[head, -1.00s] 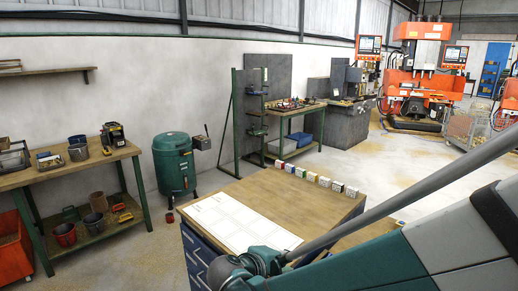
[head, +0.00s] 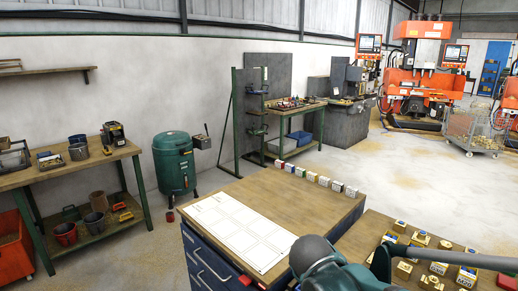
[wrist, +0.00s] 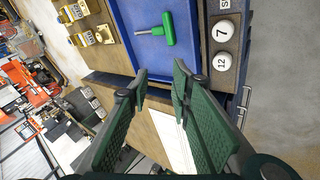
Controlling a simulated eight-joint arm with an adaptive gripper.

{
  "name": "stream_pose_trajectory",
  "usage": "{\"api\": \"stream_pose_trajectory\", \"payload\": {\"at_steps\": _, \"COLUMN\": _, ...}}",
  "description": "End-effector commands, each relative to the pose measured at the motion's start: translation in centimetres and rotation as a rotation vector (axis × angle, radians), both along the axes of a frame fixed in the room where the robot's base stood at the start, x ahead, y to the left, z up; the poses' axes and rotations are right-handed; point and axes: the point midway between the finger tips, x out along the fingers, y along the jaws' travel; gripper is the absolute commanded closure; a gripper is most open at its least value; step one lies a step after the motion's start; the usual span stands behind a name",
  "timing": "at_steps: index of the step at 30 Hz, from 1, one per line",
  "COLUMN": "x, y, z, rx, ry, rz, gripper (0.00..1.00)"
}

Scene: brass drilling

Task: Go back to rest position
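My gripper (wrist: 160,82) shows in the wrist view with its two dark green fingers apart and nothing between them. It is empty. Beyond the fingers, a wooden worktop and part of a white sheet (wrist: 172,128) show. In the head view my arm is at the bottom right, over the front of the benches, and my fingers cannot be made out there. The white sheet with a printed grid (head: 238,232) lies flat on the wooden bench (head: 290,205).
A blue tray (wrist: 130,18) holds a green T-handle key (wrist: 168,32). Beside it is a board with round pieces marked 7 and 12 (wrist: 223,45). Several small boxes (head: 312,177) line the bench's back edge. Several yellow-and-white parts (head: 421,238) stand on the right-hand bench.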

Motion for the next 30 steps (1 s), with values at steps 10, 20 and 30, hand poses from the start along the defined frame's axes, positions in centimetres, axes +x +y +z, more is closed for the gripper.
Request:
{"api": "stream_pose_trajectory", "payload": {"at_steps": 10, "x": -3.9, "y": -1.7, "z": 1.2, "rx": 0.195, "ry": -0.032, "rz": -0.104, "gripper": 0.78}}
{"api": "stream_pose_trajectory", "payload": {"at_steps": 20, "x": -7.2, "y": -2.4, "z": 2.5, "rx": 0.380, "ry": -0.078, "rz": -0.211, "gripper": 0.78}}
{"api": "stream_pose_trajectory", "payload": {"at_steps": 30, "x": -10.2, "y": -2.6, "z": 3.8, "rx": 0.560, "ry": -0.139, "rz": -0.321, "gripper": 0.78}}
